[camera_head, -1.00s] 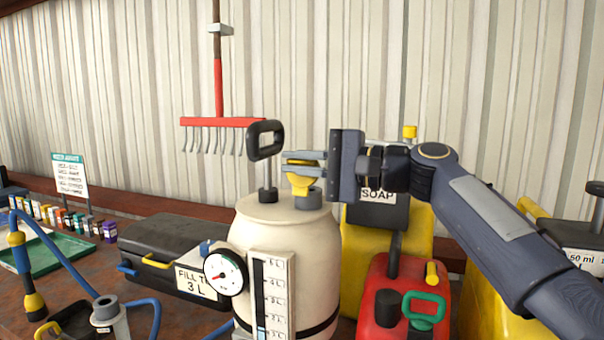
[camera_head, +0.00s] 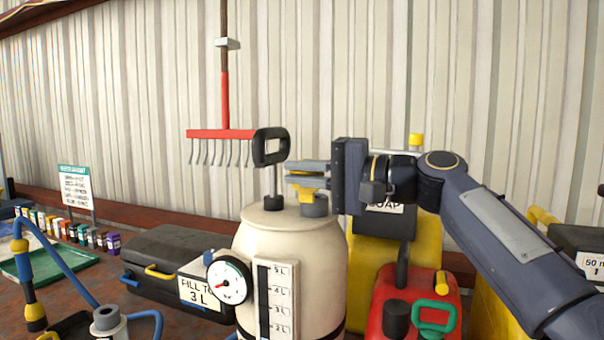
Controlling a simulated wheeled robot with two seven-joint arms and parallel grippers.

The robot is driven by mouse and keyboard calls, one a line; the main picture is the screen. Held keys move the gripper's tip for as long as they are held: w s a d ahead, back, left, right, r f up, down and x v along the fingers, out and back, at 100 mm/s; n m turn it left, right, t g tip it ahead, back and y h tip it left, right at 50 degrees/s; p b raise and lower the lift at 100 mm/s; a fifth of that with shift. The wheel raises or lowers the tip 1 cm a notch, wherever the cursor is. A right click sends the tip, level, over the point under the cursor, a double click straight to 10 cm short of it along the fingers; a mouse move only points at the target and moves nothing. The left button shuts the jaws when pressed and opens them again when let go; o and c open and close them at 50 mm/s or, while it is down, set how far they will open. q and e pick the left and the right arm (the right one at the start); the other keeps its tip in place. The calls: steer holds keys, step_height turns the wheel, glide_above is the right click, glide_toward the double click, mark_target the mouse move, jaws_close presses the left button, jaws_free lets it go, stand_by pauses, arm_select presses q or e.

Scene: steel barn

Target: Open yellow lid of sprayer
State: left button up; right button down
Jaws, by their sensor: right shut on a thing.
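The sprayer (camera_head: 300,255) is a cream tank with a black pump handle (camera_head: 271,147), a round gauge and a level scale on its front. Its yellow lid (camera_head: 311,186) sits at the top, over a grey neck (camera_head: 314,206). My right gripper (camera_head: 305,174) comes in from the right, level, with its fingers shut on the yellow lid. The fingers hide part of the lid, and I cannot tell whether it is apart from the neck. My left gripper is not in view.
A red can (camera_head: 390,322) with a green handle and a yellow soap container (camera_head: 425,250) stand right of the sprayer. A red rake (camera_head: 225,133) hangs behind.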

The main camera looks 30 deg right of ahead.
steer(key=c, duration=1.5)
jaws_free()
steer(key=shift+r, duration=0.15)
steer(key=shift+c, duration=0.2)
steer(key=v, duration=0.8)
steer(key=shift+b, duration=0.3)
steer(key=s+a+f+n+g+h+p, duration=0.2)
steer(key=s+f, duration=0.3)
steer(key=f, duration=0.7)
steer(key=s+a+f+n+g+h+p, duration=0.2)
steer(key=s+a+f, duration=0.3)
steer(key=f, duration=0.7)
steer(key=s+a+f+n+g+h+p, duration=0.3)
steer(key=s+f, duration=0.4)
steer(key=f, duration=0.5)
steer(key=shift+s+a+f+g+h+p, duration=0.1)
steer(key=shift+s+a+g+h+p, duration=0.1)
steer(key=shift+a+g+h+p, duration=0.3)
